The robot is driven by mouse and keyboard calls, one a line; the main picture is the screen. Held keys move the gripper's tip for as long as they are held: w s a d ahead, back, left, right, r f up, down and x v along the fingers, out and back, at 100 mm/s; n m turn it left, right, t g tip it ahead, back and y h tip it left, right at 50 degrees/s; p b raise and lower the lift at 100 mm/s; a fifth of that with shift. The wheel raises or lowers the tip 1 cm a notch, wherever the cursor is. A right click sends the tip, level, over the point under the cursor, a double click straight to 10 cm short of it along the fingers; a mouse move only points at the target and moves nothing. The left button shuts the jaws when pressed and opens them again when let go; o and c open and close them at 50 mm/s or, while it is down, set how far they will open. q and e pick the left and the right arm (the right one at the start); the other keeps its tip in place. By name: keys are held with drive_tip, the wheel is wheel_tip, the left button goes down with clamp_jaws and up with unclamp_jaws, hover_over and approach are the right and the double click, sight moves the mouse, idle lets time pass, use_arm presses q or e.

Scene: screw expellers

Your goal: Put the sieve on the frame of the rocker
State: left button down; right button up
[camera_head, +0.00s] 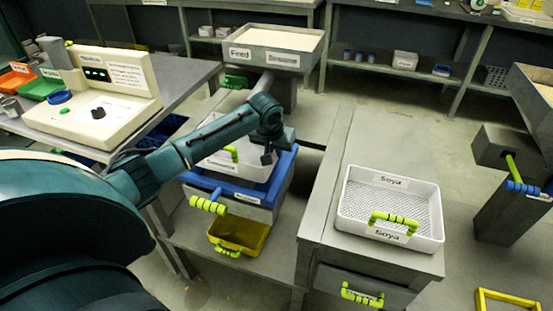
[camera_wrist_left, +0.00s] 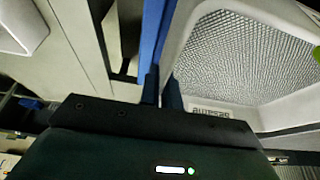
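The white mesh sieve (camera_head: 222,162) has a lime handle and lies within the outline of the rocker's blue frame (camera_head: 218,184). I cannot tell whether it rests fully on the frame or sits slightly above it. My left gripper (camera_head: 268,157) is at the sieve's right side. In the left wrist view my fingers (camera_wrist_left: 162,92) are close together with the sieve's wall (camera_wrist_left: 178,45) between them. The sieve's mesh (camera_wrist_left: 245,55) and a "Sesame" label show there, with the blue frame (camera_wrist_left: 153,30) alongside. My right gripper is not in view.
A second white sieve, marked "Soya" (camera_head: 362,205), stands on the grey table at right. A feed hopper (camera_head: 270,38) is behind the rocker. A yellow tray (camera_head: 240,232) sits below it. A control panel (camera_head: 105,95) is at left.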

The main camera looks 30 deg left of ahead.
sight(277, 160)
use_arm(q)
drive_tip(key=shift+w+f, duration=0.2)
drive_tip(key=shift+f, duration=1.5)
drive_tip(key=shift+f, duration=0.2)
drive_tip(key=c, duration=1.6)
unclamp_jaws()
